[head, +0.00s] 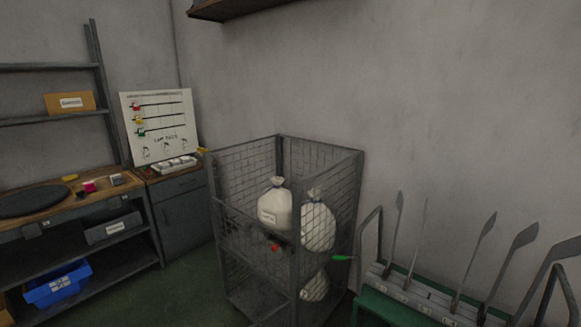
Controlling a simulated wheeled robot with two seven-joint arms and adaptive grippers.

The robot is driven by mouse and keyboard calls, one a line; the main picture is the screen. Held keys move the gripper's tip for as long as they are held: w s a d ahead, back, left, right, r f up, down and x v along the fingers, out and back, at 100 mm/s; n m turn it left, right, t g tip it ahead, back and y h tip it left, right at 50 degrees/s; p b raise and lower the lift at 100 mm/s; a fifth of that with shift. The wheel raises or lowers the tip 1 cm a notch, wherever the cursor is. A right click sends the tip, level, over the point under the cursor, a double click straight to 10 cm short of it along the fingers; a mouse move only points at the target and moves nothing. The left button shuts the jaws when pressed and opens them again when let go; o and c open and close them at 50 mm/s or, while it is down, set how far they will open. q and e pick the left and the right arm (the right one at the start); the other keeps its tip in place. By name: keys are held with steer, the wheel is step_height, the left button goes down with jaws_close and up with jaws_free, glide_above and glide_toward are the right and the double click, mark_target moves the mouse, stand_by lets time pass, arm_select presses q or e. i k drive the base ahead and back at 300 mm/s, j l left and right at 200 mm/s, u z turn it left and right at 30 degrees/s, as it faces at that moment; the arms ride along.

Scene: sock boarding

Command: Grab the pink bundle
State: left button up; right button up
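A small pink bundle (88,186) lies on the wooden workbench top (60,214) at the left in the head view. It is small in the picture, so its details are hard to tell. A dark item sits close to its left and a grey item (117,180) stands to its right. Neither of my grippers is in view.
A wire cage cart (281,137) holds several white sacks (275,208) in the middle. A rack of paddle-shaped boards (485,240) stands at the right. A blue crate (57,284) sits below the bench. Green floor (190,275) is clear between bench and cart.

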mark_target(90, 186)
steer(key=u, duration=1.45)
